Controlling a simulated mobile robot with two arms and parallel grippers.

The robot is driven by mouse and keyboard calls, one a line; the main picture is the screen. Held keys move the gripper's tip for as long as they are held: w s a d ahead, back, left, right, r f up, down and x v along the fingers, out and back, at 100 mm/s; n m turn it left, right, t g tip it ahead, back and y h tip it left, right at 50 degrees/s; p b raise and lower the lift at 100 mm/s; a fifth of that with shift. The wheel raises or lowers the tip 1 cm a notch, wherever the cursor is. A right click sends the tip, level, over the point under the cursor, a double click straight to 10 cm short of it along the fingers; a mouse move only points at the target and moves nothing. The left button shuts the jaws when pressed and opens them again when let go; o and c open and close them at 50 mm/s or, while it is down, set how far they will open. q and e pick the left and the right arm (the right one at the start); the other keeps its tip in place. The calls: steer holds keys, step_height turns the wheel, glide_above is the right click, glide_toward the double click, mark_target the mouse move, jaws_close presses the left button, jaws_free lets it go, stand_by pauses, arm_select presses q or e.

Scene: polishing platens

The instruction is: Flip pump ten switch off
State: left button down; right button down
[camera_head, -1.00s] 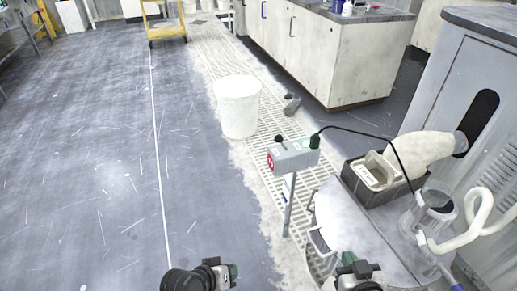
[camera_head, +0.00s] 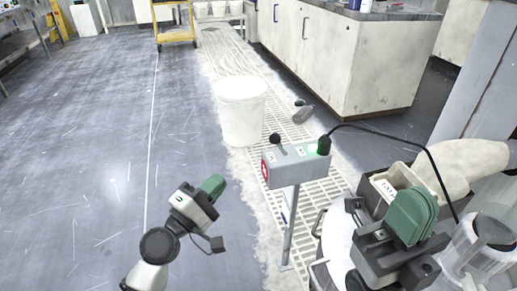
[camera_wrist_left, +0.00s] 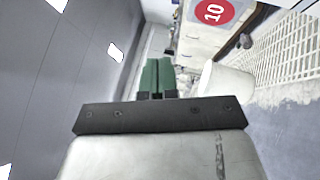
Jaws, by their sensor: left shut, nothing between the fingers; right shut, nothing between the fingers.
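The switch box (camera_head: 298,166) stands on a thin post in the middle of the head view. The left wrist view shows a red label reading 10 (camera_wrist_left: 213,11) at the top. My left gripper (camera_head: 213,187) is shut and empty, to the left of the box and apart from it. My right gripper (camera_head: 413,215) is shut, to the right of the box, over the round platen machine. The left wrist view shows the left green fingers (camera_wrist_left: 157,76) together.
A white bucket (camera_head: 240,110) stands behind the box on the floor grating. A round machine (camera_head: 338,235) with a handle stands at the right. White cabinets (camera_head: 335,55) are behind. The floor at left is clear.

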mark_target(279, 144)
arm_select(q)
steer(key=s+d+x, duration=0.1)
steer(key=d+x, duration=0.1)
steer(key=x, duration=1.1)
steer(key=shift+s+r, duration=0.15)
steer(key=shift+s, duration=0.3)
steer(key=shift+d+r+g+p, duration=0.15)
steer(key=shift+g+p, duration=0.15)
steer(key=shift+p, duration=0.15)
